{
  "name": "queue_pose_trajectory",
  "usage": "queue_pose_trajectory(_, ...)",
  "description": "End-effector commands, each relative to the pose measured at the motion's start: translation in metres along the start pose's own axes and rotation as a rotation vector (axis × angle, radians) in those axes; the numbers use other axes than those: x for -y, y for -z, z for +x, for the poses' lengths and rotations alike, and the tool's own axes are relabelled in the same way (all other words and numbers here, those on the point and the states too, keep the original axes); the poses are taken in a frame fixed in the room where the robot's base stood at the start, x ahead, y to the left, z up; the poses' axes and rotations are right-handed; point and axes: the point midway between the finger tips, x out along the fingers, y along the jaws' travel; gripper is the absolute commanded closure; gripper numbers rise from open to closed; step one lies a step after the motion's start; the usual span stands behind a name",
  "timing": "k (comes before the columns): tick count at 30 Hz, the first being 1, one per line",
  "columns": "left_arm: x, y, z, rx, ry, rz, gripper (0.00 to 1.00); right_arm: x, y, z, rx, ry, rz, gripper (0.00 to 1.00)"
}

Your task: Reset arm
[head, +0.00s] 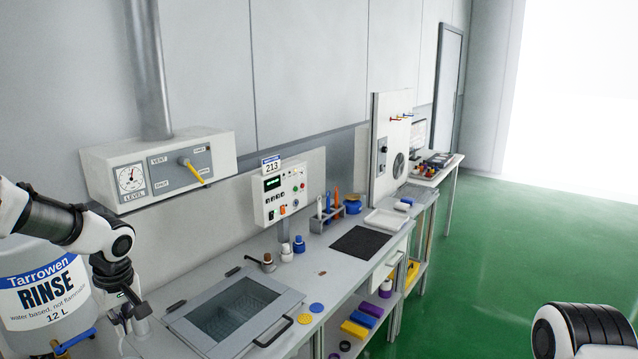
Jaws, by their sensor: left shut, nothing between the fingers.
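My left arm comes in from the left edge. Its gripper (129,293) points down and is shut and empty, in front of the wall panel and left of the sink basin (222,312). It appears above the bench's left end; whether its fingertips touch anything there is hard to tell. The large rinse container (45,292) stands behind and below my left forearm, partly hidden by it. A rounded white and black part of my right arm shows at the lower right; my right gripper is outside the picture.
A gauge box (160,168) with a yellow-handled lever hangs on the wall. A control box (280,193), a tool rack (326,218), a black mat (360,242) and a white tray (387,221) are along the bench. Shelves below hold coloured blocks. The green floor (520,235) to the right is clear.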

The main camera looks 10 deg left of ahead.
Motion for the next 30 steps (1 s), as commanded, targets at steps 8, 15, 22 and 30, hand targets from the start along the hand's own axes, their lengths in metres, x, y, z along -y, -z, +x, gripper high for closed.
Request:
queue_pose_trajectory(8,0.009,-0.036,0.074,0.037,0.146,0.07,1.0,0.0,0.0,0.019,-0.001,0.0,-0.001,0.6)
queue_pose_trajectory(15,0.035,-0.106,0.153,0.136,0.303,0.151,1.0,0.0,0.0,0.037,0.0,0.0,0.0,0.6)
queue_pose_trajectory(22,0.088,-0.243,0.262,0.356,0.383,0.324,1.0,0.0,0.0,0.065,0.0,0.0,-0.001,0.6)
queue_pose_trajectory(30,0.177,-0.412,0.334,0.518,0.157,0.651,1.0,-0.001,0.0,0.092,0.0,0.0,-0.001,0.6)
